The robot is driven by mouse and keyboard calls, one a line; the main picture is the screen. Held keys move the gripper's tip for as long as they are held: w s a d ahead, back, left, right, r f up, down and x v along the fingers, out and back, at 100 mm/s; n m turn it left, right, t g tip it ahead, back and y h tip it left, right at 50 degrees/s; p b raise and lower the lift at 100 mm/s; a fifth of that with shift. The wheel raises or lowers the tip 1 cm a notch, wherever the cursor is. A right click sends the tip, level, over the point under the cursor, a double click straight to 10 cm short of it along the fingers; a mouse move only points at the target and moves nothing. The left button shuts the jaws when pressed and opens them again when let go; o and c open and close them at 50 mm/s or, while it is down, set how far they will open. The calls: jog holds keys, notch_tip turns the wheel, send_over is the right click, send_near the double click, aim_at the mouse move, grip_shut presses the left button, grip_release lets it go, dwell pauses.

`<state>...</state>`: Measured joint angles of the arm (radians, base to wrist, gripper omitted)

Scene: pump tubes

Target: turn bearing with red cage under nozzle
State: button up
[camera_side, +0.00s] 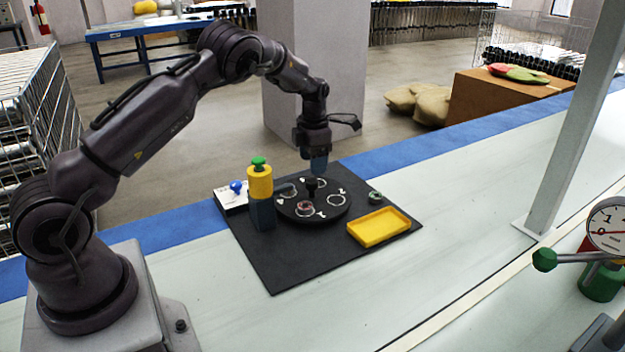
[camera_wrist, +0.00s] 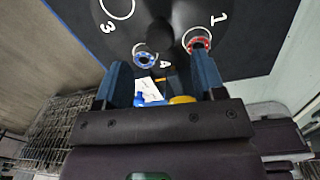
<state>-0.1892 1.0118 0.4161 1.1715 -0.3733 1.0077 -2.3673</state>
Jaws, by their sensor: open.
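A round black turntable (camera_side: 325,214) with white ring marks sits on the black mat. The bearing with red cage (camera_side: 305,208) lies on its front side; in the wrist view the red-caged bearing (camera_wrist: 199,43) is by the mark 1. A blue-caged bearing (camera_wrist: 146,59) lies by another mark. A grey nozzle (camera_side: 285,188) reaches from the yellow pump (camera_side: 260,182) over the turntable's left side; what lies under it is partly hidden.
A yellow tray (camera_side: 379,227) stands at the mat's right, with a small green-grey part (camera_side: 375,197) behind it. A white box with a blue knob (camera_side: 236,187) stands at the back left. The mat's front (camera_side: 285,265) is clear.

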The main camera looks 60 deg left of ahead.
aim_at(313, 179)
notch_tip(313, 179, down, 6)
jog(key=shift+a+f, duration=0.1)
jog(key=shift+a, duration=0.05)
jog(key=shift+c, duration=0.4)
grip_shut()
